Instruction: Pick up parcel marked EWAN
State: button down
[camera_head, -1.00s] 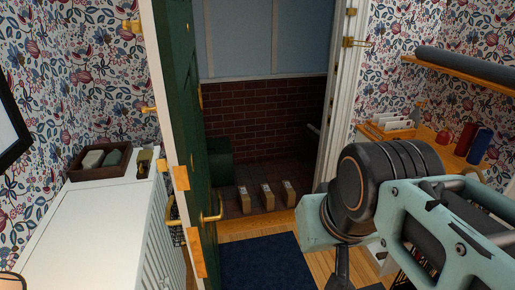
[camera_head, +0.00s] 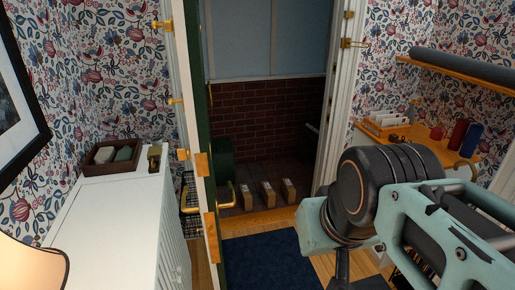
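Three small brown parcels stand in a row on the dark tiled floor beyond the open doorway: a left parcel (camera_head: 248,196), a middle parcel (camera_head: 269,194) and a right parcel (camera_head: 289,190). Each has a pale label on top, too small to read, so I cannot tell which is marked EWAN. My arm fills the lower right of the view, well nearer than the parcels. The gripper's fingertips do not show.
The green door (camera_head: 205,120) stands open at the left of the doorway. A white cabinet (camera_head: 110,215) with a dark tray (camera_head: 112,157) is at left. A wooden shelf (camera_head: 455,150) holds red and blue cylinders at right. A navy mat (camera_head: 265,262) lies before the threshold.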

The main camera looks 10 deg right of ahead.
aim_at(289, 192)
jog(key=i+l+u, duration=0.25)
jog(key=i+l, duration=1.15)
jog(key=l, duration=0.15)
jog(key=i, duration=1)
